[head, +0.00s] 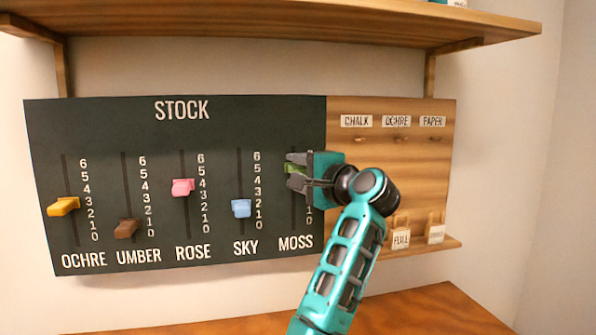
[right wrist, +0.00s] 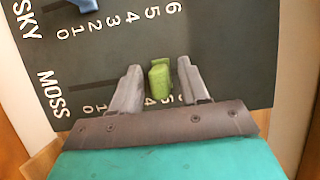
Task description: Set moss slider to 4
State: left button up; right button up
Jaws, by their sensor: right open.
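The green moss slider (head: 292,168) sits high on the rightmost track of the dark STOCK board (head: 225,130). In the right wrist view the slider knob (right wrist: 160,76) stands between my two grey fingers, near the 4 and 5 marks. Its exact setting cannot be told. The gripper hides most of the moss numbers in the head view. My left gripper is not in view.
Ochre (head: 63,206), umber (head: 126,229), rose (head: 183,187) and sky (head: 241,208) sliders stand to the left. A wooden panel (head: 390,190) with labelled hooks and tags adjoins on the right. A shelf (head: 280,25) overhangs the board.

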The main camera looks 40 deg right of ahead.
jog(key=shift+w, duration=0.15)
jog(key=shift+c, duration=0.3)
jog(key=c, duration=0.8)
grip_shut()
jog(key=shift+f, duration=0.1)
